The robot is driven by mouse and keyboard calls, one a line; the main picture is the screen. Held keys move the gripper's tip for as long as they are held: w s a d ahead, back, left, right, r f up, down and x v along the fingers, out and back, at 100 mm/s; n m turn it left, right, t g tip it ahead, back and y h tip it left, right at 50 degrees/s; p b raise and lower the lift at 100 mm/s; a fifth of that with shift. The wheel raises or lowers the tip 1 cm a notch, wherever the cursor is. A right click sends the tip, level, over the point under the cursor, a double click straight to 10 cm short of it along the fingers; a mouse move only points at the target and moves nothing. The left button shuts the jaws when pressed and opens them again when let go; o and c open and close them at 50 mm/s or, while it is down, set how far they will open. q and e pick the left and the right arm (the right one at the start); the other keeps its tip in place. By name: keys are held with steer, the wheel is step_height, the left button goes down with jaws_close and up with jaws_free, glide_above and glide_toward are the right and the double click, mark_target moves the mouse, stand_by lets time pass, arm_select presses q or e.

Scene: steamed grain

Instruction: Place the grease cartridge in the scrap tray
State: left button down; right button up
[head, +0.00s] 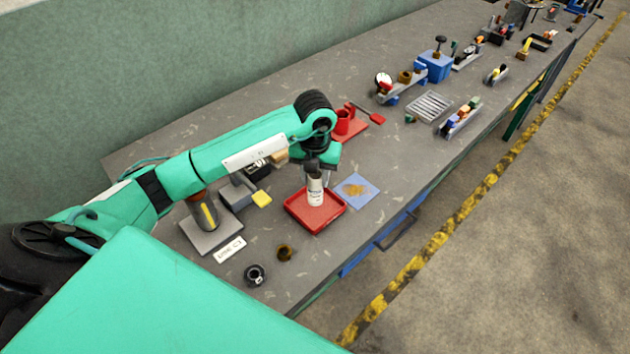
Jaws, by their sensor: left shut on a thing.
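The grease cartridge (315,191) is a white cylinder with a small dark label, held upright. My left gripper (313,174) is shut on its upper part, pointing down. The scrap tray (332,219) is a red square tray with a raised rim on the grey bench. The cartridge is over the middle of the tray; I cannot tell whether its lower end touches the tray floor. My right gripper is not in view.
A blue mat (370,186) with a brown patch lies right of the tray. A grey stand (206,232), a white label card (229,249), a black ring (255,274) and a brown round part (286,252) are nearby. A red holder (343,122) stands behind.

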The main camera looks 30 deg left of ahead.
arm_select(q)
step_height(320, 180, down, 2)
steer(key=shift+f+p, duration=0.25)
steer(key=shift+p, duration=0.1)
steer(key=shift+f, duration=0.25)
steer(key=shift+f, duration=0.1)
steer(key=c, duration=0.9)
jaws_free()
steer(key=shift+c, duration=0.2)
